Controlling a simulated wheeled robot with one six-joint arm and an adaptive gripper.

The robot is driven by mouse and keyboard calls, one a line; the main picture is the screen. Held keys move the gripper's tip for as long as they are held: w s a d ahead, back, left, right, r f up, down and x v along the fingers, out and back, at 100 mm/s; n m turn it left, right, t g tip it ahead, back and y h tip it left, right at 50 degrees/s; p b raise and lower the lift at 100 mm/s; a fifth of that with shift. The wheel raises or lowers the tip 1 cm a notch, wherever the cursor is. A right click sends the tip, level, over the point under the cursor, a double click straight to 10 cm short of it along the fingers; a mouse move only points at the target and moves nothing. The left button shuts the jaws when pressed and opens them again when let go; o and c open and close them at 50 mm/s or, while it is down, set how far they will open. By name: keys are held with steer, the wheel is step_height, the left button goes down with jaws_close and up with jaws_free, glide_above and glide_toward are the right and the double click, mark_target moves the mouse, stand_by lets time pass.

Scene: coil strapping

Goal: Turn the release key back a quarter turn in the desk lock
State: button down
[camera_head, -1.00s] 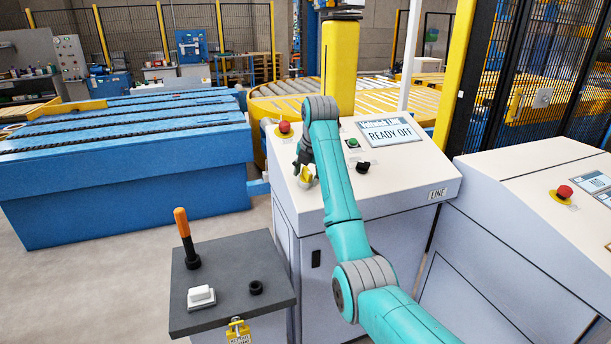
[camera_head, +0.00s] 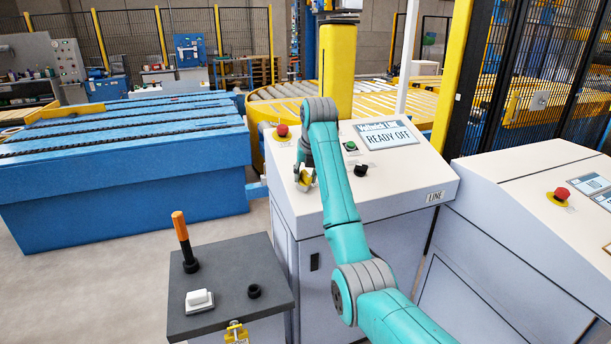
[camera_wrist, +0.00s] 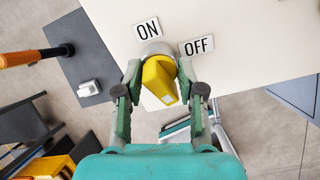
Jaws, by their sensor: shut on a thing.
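The release key shows as a yellow grip (camera_wrist: 160,80) in a round grey metal lock (camera_wrist: 155,49) on the sloping white desk (camera_head: 408,188). An ON plate (camera_wrist: 147,30) and an OFF plate (camera_wrist: 197,46) sit beside the lock. My gripper (camera_wrist: 159,76) is shut on the yellow key, one finger on each side. In the head view my gripper (camera_head: 304,176) is at the desk's left part, and only a bit of yellow shows there. The key's shaft is hidden.
A red button (camera_head: 282,130), a green button (camera_head: 351,146) and a black knob (camera_head: 361,170) are on the desk near my arm. A dark pedestal (camera_head: 230,275) with an orange-handled lever (camera_head: 182,232) stands at front left. A second console (camera_head: 540,190) stands at right.

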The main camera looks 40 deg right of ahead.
steer(key=shift+s+d+f, duration=0.15)
steer(key=shift+s+f, duration=0.1)
steer(key=shift+f, duration=0.4)
steer(key=c, duration=0.6)
jaws_free()
steer(key=shift+c, duration=0.2)
steer(key=shift+w+r, duration=0.1)
steer(key=o, duration=0.3)
steer(key=shift+w+r, duration=0.1)
steer(key=shift+r, duration=0.05)
steer(key=shift+o, duration=0.2)
steer(key=shift+a, duration=0.2)
